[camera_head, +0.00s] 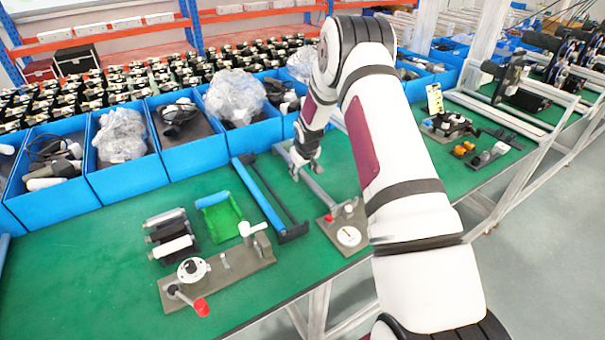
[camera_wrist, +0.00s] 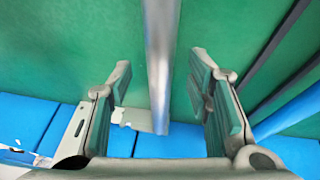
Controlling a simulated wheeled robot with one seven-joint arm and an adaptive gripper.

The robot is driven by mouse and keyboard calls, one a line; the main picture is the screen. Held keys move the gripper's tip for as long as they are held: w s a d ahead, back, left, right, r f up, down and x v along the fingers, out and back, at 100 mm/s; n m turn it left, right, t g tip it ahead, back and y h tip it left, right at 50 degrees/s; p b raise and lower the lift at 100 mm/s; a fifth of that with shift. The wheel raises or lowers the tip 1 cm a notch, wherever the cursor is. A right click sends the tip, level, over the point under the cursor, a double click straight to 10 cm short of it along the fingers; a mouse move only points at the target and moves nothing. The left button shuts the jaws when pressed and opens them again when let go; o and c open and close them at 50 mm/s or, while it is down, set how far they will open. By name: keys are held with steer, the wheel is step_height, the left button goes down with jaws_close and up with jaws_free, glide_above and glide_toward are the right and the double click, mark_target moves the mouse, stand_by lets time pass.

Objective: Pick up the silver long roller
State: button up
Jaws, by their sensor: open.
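The silver long roller (camera_head: 318,190) lies on the green table, right of the blue frame, in the head view. My gripper (camera_head: 303,169) is over its far part and hides some of it. In the wrist view the roller (camera_wrist: 160,40) runs down from the top edge between the two fingers of my gripper (camera_wrist: 160,65). The gripper is open, with a gap on each side of the roller. The height of the fingers above the table cannot be told.
Blue bins (camera_head: 177,137) with parts and plastic bags stand behind the roller. A blue frame (camera_head: 270,200) lies to its left. A grey fixture with a white dial (camera_head: 348,236) is close to its near end. Another grey fixture (camera_head: 225,268) stands at the front left.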

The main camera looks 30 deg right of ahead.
steer(key=shift+w+d+f, duration=0.1)
steer(key=shift+w+f, duration=0.15)
steer(key=shift+f, duration=0.25)
jaws_close()
steer(key=shift+r, duration=0.2)
steer(key=shift+r, duration=0.55)
step_height(320, 180, up, 2)
steer(key=shift+w+r+b, duration=0.1)
steer(key=shift+r+b, duration=0.05)
steer(key=shift+b, duration=0.4)
steer(key=s+a+r, duration=0.1)
steer(key=s+a, duration=0.3)
steer(key=s, duration=1.1)
steer(key=shift+s, duration=0.4)
